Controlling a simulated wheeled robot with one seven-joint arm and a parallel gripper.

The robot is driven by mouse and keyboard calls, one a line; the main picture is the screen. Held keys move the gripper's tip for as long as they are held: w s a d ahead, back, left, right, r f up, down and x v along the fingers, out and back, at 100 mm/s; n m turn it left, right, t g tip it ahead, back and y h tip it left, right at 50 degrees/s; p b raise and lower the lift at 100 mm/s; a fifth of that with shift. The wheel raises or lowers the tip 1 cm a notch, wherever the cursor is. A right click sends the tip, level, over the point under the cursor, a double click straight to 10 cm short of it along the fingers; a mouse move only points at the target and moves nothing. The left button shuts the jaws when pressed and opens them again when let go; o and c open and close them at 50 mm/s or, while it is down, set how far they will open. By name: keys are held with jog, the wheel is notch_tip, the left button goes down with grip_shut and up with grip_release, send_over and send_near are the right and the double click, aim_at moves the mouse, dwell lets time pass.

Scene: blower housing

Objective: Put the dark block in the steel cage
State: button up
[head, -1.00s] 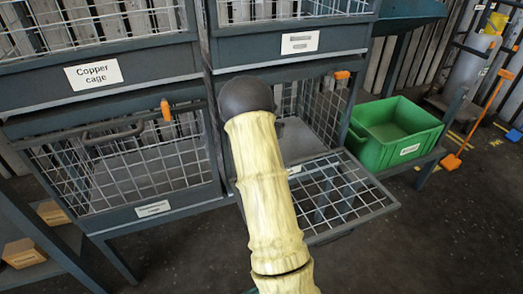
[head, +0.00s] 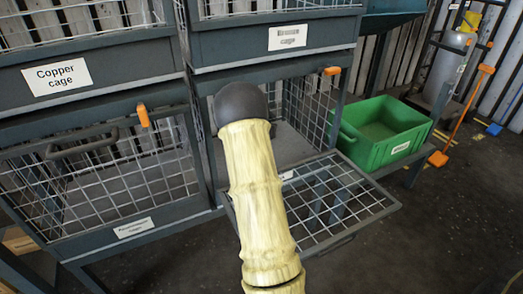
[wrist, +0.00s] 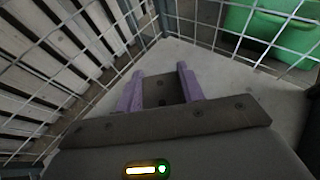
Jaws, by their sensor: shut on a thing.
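The dark block (wrist: 160,91) sits between the two purple fingers of my gripper (wrist: 160,86) in the wrist view. My gripper is shut on it. An open cage (head: 345,236) with its mesh door lowered flat is at centre right in the head view. Its front label is mostly covered by my arm, so I cannot read its name. The wrist view shows my gripper inside a mesh cage, above its pale floor (wrist: 215,75), with mesh walls ahead and at the sides. In the head view my gripper is hidden behind my pale arm.
A closed cage (head: 110,200) with an orange latch stands to the left, its label unclear. The copper cage (head: 85,72) is above it, and another labelled cage (head: 285,50) is above the open one. A green bin (head: 390,150) stands right of the open cage.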

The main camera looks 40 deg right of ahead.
jog(key=shift+f+b, duration=0.5)
jog(key=shift+f, duration=1)
jog(key=shift+f, duration=0.1)
jog(key=shift+f+b, duration=1.45)
jog(key=shift+f, duration=0.95)
